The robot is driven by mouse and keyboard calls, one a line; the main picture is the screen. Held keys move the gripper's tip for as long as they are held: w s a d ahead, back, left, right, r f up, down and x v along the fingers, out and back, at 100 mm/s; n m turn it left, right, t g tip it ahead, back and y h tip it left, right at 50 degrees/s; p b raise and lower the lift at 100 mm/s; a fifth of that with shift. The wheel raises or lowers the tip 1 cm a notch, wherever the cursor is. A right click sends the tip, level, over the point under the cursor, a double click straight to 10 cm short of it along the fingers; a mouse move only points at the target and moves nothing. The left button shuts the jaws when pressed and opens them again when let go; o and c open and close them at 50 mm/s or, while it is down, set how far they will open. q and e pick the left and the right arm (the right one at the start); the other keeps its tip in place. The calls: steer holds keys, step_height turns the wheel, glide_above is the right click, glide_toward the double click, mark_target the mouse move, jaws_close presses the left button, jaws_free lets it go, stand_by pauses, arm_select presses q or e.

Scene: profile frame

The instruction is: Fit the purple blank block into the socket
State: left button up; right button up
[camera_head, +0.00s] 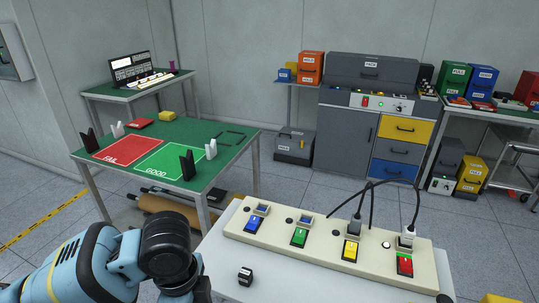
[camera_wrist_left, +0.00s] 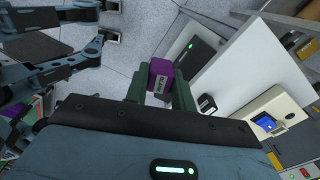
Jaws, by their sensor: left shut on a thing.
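The purple block (camera_wrist_left: 160,80), with a dark labelled face, is between the green fingers of my left gripper (camera_wrist_left: 158,90) in the left wrist view. The gripper is shut on it and held clear of the white table. In the head view my left arm comes in at bottom left; its fingertips and the block are hidden. A cream socket strip (camera_head: 320,252) lies on the white table to the right of that arm. The blue position (camera_head: 262,209) and green position (camera_head: 304,220) show no cables. My right gripper is not visible.
A small black labelled block (camera_head: 245,276) sits on the white table (camera_head: 290,288) in front of the strip; it also shows in the left wrist view (camera_wrist_left: 206,104). Black cables (camera_head: 380,190) arch above the strip's right part. A green-topped table (camera_head: 225,135) stands behind at left.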

arm_select(q)
steer(key=n, duration=0.2)
steer(key=a+r+n, duration=0.1)
steer(key=shift+a+r+n, duration=0.15)
steer(key=shift+n, duration=0.25)
steer(key=a+r+n+p, duration=0.2)
steer(key=a+r+n, duration=0.2)
steer(key=n, duration=1)
steer(key=shift+s+a, duration=0.45)
steer(key=shift+a, duration=0.1)
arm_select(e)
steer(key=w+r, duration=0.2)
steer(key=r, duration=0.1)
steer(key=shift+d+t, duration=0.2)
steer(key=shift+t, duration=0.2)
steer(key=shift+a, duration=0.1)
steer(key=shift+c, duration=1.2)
arm_select(q)
steer(key=s+f, duration=0.4)
steer(key=f, duration=1.1)
steer(key=shift+s, duration=0.15)
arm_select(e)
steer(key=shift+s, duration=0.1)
